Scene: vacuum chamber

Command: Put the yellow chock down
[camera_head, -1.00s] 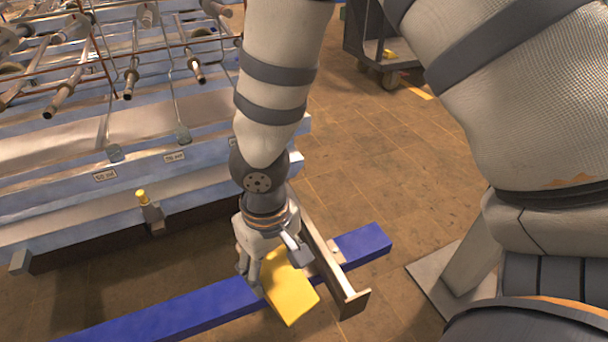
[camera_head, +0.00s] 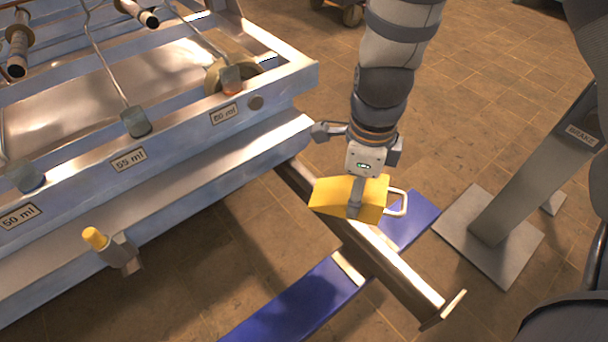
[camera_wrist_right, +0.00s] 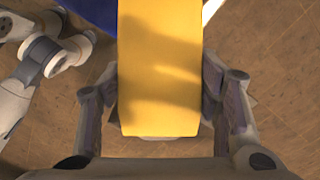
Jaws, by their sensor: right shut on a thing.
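The yellow chock (camera_head: 330,196), a block with a pale loop handle on its right side, is in the middle of the head view. My right gripper (camera_head: 357,192) is shut on it from above, with one finger across its near face. In the right wrist view the chock (camera_wrist_right: 160,70) fills the middle between the two fingers of my right gripper (camera_wrist_right: 160,85). In the head view the chock overlaps the metal rail and seems held above it; its underside is hidden. My left gripper is not in view.
A metal rail (camera_head: 405,278) runs out from the blue-grey frame (camera_head: 215,165) and crosses a blue bar (camera_head: 300,305) near the floor. A yellow-tipped peg (camera_head: 110,245) sticks out of the frame. A grey post on a plate (camera_head: 490,230) stands at right. Brown tiled floor is open behind.

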